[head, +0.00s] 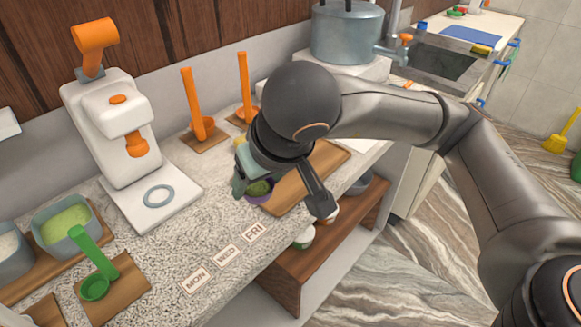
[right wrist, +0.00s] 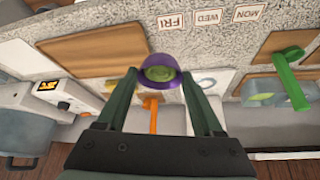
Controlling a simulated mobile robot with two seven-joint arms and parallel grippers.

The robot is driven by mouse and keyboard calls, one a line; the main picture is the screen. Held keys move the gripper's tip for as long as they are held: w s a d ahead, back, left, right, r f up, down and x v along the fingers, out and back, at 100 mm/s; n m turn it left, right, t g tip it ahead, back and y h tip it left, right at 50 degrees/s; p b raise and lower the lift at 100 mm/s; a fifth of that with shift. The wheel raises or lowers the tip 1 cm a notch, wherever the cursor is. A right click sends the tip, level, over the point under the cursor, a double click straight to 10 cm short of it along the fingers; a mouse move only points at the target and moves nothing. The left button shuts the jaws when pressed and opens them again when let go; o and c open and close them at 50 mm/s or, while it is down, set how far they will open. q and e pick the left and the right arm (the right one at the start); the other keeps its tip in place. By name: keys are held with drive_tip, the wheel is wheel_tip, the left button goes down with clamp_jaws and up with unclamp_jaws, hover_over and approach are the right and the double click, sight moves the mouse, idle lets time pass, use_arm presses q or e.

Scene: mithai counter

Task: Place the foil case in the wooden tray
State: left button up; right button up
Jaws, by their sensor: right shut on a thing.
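The foil case is a small purple cup with green filling (head: 258,191). My right gripper (head: 250,182) is shut on it, above or at the speckled counter; I cannot tell the exact height. In the right wrist view the case (right wrist: 160,62) sits between the two fingertips (right wrist: 159,80), its filling showing. The wooden tray (head: 287,196) is a flat brown board just right of the case, partly hidden by my wrist. It shows as a bare brown surface left of the case in the right wrist view (right wrist: 92,46). My left gripper is not in view.
A white and orange machine (head: 110,125) stands at the back left. Orange-handled tools (head: 193,105) are behind the gripper. Labels (head: 227,257) lie along the front edge. A green scoop (head: 95,287) is front left, and a steel pot (head: 346,35) stands at the back.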

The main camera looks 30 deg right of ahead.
drive_tip(key=s+d+r+m, duration=0.1)
drive_tip(key=d+r, duration=0.2)
drive_tip(key=d, duration=0.2)
hover_over(287, 176)
drive_tip(key=shift+h, duration=0.4)
drive_tip(key=f, duration=0.8)
drive_tip(key=shift+s+a+f, duration=0.15)
drive_tip(key=shift+s+a, duration=0.05)
drive_tip(key=shift+s, duration=0.2)
drive_tip(key=shift+w+d+f, duration=0.1)
drive_tip(key=shift+w+f, duration=0.1)
drive_tip(key=f, duration=0.3)
drive_tip(key=shift+w+d+f+p, duration=0.15)
drive_tip(key=shift+w+f+p, duration=0.05)
drive_tip(key=shift+f+p, duration=0.2)
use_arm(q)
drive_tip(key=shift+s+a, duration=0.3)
